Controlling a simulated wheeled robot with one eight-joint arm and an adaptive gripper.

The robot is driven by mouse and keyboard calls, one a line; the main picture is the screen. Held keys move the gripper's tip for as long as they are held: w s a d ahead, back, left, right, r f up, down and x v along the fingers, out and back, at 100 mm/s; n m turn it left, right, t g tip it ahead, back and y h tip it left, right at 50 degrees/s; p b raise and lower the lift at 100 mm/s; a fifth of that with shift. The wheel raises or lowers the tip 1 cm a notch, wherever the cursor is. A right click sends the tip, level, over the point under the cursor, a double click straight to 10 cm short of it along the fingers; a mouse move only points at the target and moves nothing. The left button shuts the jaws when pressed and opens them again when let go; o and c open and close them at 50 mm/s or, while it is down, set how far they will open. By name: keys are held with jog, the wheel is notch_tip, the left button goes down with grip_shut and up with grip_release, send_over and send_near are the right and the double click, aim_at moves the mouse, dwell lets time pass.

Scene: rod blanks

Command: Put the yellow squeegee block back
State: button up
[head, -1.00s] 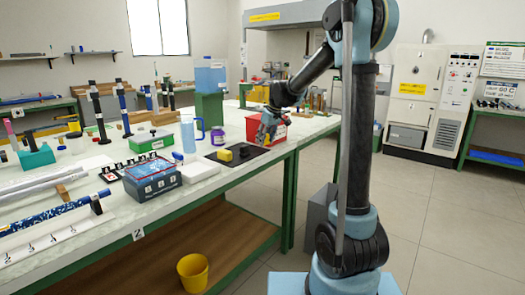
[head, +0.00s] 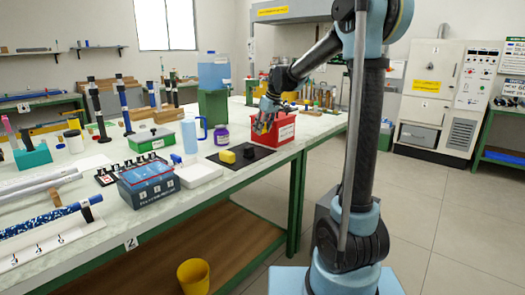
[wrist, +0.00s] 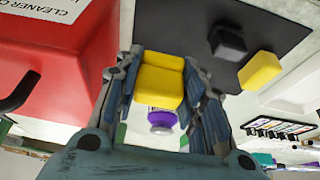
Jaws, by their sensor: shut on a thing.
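My gripper (wrist: 160,95) is shut on a yellow block (wrist: 158,80), which sits between its two fingers in the wrist view. In the head view my gripper (head: 264,122) is above the bench, by the left side of the red box (head: 287,127). A bit of yellow shows at its fingertips. A second yellow block (head: 227,156) lies on the black mat (head: 241,166), beside a dark block (head: 249,151). In the wrist view, this second yellow block (wrist: 260,70) and the dark block (wrist: 228,42) are apart from my gripper.
The red box (wrist: 50,60) bears a cleaner label and a dark handle. A purple-lidded jar (head: 221,134), a blue jug (head: 190,135) and a green box (head: 151,140) stand left of the mat. A white slab (head: 199,174) lies at the bench front.

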aim_at(261, 151)
jog(key=shift+f, duration=4.05)
jog(key=shift+f, duration=0.2)
jog(key=shift+s+d+f, duration=0.1)
jog(key=shift+s+f, duration=0.05)
jog(key=shift+f, duration=0.05)
jog(key=shift+s+f, duration=0.1)
jog(key=shift+s, duration=0.1)
jog(key=o, duration=0.9)
jog(key=shift+o, duration=0.5)
jog(key=shift+w+f, duration=0.4)
jog(key=shift+s+r, duration=0.15)
jog(key=shift+r, duration=0.25)
